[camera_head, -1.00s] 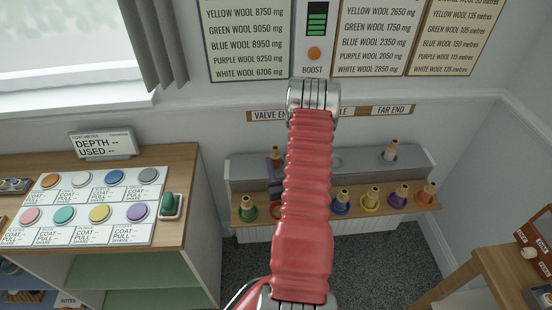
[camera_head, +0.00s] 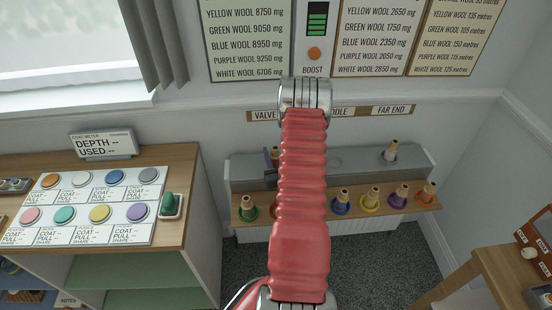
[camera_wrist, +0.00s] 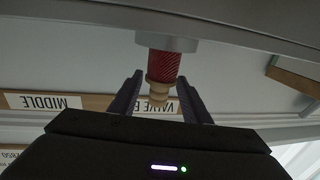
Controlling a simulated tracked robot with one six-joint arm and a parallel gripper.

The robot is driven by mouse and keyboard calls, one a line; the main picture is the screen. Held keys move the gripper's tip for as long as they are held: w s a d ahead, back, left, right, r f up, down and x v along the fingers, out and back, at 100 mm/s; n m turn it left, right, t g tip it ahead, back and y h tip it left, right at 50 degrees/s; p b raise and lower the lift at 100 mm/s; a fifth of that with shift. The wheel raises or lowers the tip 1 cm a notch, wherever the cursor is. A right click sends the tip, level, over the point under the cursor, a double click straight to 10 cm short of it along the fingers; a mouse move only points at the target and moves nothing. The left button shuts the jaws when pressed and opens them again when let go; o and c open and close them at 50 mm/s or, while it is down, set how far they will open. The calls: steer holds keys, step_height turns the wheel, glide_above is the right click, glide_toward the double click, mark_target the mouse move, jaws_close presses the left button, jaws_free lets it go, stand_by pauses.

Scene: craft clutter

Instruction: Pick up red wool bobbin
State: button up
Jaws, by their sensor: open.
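The red wool bobbin (camera_wrist: 163,65) shows in the wrist view, which is upside down. It has red thread, a pale wooden end and a grey support at its other end. My gripper (camera_wrist: 160,78) is open, with one dark finger on either side of the bobbin in the picture. I cannot tell whether the fingers touch it. In the head view my red arm hides most of the gripper.
Blue (camera_head: 341,204), yellow (camera_head: 370,199), purple (camera_head: 399,197) and orange (camera_head: 426,193) bobbins stand along the ledge (camera_head: 330,215). A white bobbin (camera_head: 390,152) stands on the grey upper shelf (camera_head: 350,160). A button counter (camera_head: 185,160) is at left, a wooden table (camera_head: 500,270) at right.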

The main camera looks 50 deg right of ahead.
steer(key=shift+c, duration=0.6)
steer(key=c, duration=0.7)
steer(key=shift+r, duration=0.15)
steer(key=shift+r, duration=4.85)
